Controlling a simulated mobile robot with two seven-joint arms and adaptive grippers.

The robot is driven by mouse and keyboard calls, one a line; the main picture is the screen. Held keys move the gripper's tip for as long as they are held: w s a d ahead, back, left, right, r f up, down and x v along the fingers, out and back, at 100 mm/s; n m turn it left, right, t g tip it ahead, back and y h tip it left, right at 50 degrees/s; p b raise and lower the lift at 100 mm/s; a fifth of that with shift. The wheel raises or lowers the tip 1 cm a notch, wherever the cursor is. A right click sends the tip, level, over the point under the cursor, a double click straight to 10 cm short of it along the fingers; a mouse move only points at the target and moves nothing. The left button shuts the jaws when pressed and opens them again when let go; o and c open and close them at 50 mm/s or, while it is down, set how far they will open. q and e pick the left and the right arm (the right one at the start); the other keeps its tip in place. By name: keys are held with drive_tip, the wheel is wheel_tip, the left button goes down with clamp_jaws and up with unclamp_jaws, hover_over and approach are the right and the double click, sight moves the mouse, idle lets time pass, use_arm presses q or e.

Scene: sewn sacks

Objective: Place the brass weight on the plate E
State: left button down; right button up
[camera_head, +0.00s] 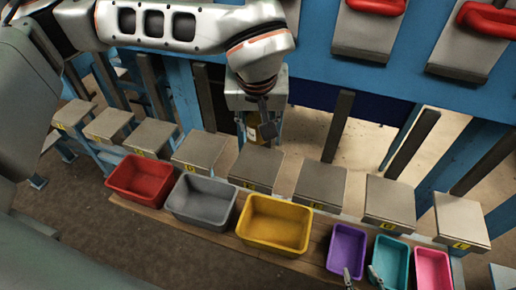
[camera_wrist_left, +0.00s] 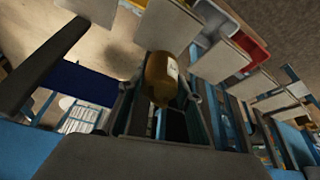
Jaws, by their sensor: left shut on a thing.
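The brass weight (camera_head: 251,129), golden brown with a pale label, hangs below my left gripper (camera_head: 258,117), behind the gap between two plates. In the left wrist view the weight (camera_wrist_left: 161,78) sits between the fingers of my left gripper (camera_wrist_left: 160,95), which is shut on it. A row of square grey plates with yellow letter tags runs across the head view, one (camera_head: 257,166) just in front of the weight. The letters are too small to read surely, so I cannot tell which is plate E. My right gripper (camera_head: 361,276) is open and empty at the bottom edge.
Red (camera_head: 141,178), grey (camera_head: 202,199), yellow (camera_head: 274,222), purple (camera_head: 346,248), teal (camera_head: 389,259) and pink (camera_head: 433,268) bins stand in front of the plates. Dark upright posts (camera_head: 338,125) rise behind the row. The visible plate tops look bare.

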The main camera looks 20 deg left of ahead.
sight(258, 137)
use_arm(q)
drive_tip(key=shift+w+r, duration=0.1)
drive_tip(key=shift+w, duration=0.15)
drive_tip(key=shift+f, duration=0.35)
wheel_tip(258, 137, down, 4)
drive_tip(key=shift+s+f, duration=0.1)
drive_tip(key=shift+f, duration=0.1)
drive_tip(key=shift+f+p, duration=0.3)
drive_tip(key=shift+f, duration=2.05)
drive_tip(key=c, duration=1.4)
unclamp_jaws()
drive_tip(key=shift+f, duration=0.2)
